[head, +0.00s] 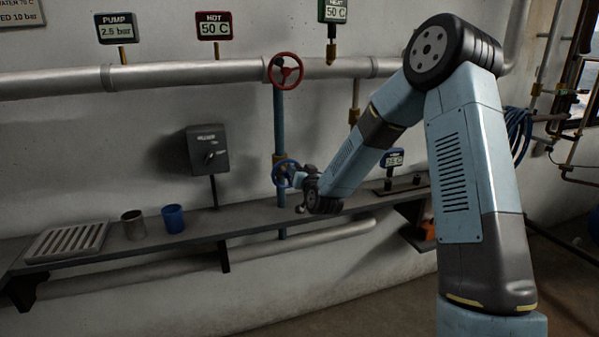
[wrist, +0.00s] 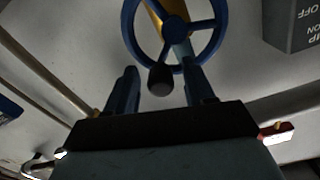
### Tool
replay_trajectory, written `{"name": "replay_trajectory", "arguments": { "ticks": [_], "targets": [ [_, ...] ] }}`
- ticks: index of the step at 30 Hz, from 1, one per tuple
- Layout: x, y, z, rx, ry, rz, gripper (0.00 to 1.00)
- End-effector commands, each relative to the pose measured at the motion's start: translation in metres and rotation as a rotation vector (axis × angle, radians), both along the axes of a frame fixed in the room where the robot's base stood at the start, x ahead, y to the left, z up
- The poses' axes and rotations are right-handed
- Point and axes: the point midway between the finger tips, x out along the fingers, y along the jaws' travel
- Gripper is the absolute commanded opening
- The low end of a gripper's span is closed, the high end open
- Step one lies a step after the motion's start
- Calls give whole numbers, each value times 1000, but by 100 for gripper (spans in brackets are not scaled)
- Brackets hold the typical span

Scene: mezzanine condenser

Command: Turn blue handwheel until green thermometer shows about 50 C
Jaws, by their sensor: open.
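The blue handwheel (head: 286,173) is on the lower part of a vertical blue pipe above the shelf. In the wrist view the blue handwheel (wrist: 142,45) shows its rim, spokes and a dark round knob (wrist: 160,78) at its lower edge. My gripper (wrist: 162,80) is open, with one finger on each side of the knob; I cannot tell whether they touch it. In the head view my gripper (head: 298,188) is at the wheel, partly hidden by my wrist. The green thermometer (head: 333,11) at the top, cut by the frame edge, appears to read 50 C.
A red handwheel (head: 286,71) sits higher on the same pipe. A red HOT display (head: 214,26) reads 50 C and a PUMP display (head: 116,28) 2.5 bar. A grey switch box (head: 208,150), metal cup (head: 133,225), blue cup (head: 173,219) and drain grate (head: 68,241) are left.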

Motion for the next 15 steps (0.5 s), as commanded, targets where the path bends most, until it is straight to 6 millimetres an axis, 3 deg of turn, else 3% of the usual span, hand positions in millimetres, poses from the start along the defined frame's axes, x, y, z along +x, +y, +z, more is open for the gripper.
{"name": "replay_trajectory", "arguments": {
  "ticks": [5,15],
  "targets": [
    [-16,-5,0,-1,1,0,53],
    [-79,-23,-1,-1,2,1,53]
  ]
}}
